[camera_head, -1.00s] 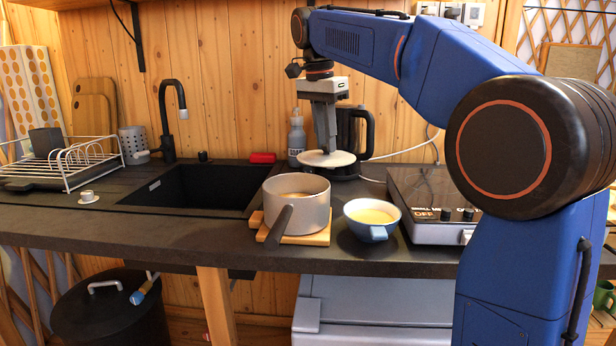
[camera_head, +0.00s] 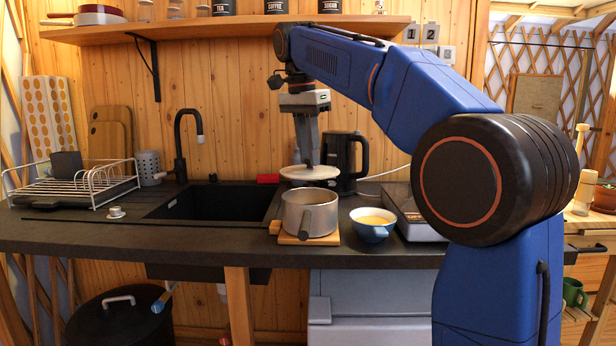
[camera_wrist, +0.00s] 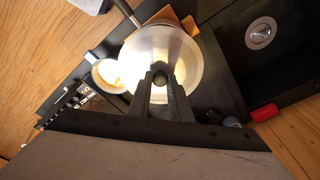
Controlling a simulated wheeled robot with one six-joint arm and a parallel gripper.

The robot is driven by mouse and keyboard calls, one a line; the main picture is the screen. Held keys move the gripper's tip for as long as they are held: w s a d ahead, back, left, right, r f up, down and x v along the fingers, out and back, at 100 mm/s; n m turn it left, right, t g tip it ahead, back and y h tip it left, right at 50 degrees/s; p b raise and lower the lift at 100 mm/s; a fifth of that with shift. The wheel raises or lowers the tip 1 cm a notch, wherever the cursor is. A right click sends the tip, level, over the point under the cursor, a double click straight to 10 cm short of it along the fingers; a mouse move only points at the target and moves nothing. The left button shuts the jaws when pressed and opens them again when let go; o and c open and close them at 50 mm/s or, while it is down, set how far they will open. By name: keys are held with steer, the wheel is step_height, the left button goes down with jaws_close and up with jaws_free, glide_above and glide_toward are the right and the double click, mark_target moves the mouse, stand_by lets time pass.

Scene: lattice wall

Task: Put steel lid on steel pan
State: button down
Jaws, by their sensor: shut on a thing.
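The steel pan (camera_head: 309,214) stands on a wooden board on the counter, its dark handle pointing toward the front. The round pale lid (camera_head: 310,173) hangs level above the pan, apparently a little behind its rim. My gripper (camera_head: 307,163) is shut on the lid's knob from above. In the wrist view the lid (camera_wrist: 150,52) covers most of the pan, and the gripper's fingers (camera_wrist: 160,80) meet at the dark knob.
A blue bowl (camera_head: 371,226) with yellowish contents stands right of the pan. A black kettle (camera_head: 346,160) is behind, a hob (camera_head: 412,215) to the right. The sink (camera_head: 215,203) and a dish rack (camera_head: 75,186) are to the left. A shelf (camera_head: 230,27) runs above.

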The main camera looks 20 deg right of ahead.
mark_target(308, 166)
steer(key=shift+d+f, duration=0.1)
steer(key=shift+f, duration=2.4)
steer(key=shift+f, duration=0.6)
steer(key=c, duration=1.6)
jaws_free()
steer(key=shift+r, duration=0.1)
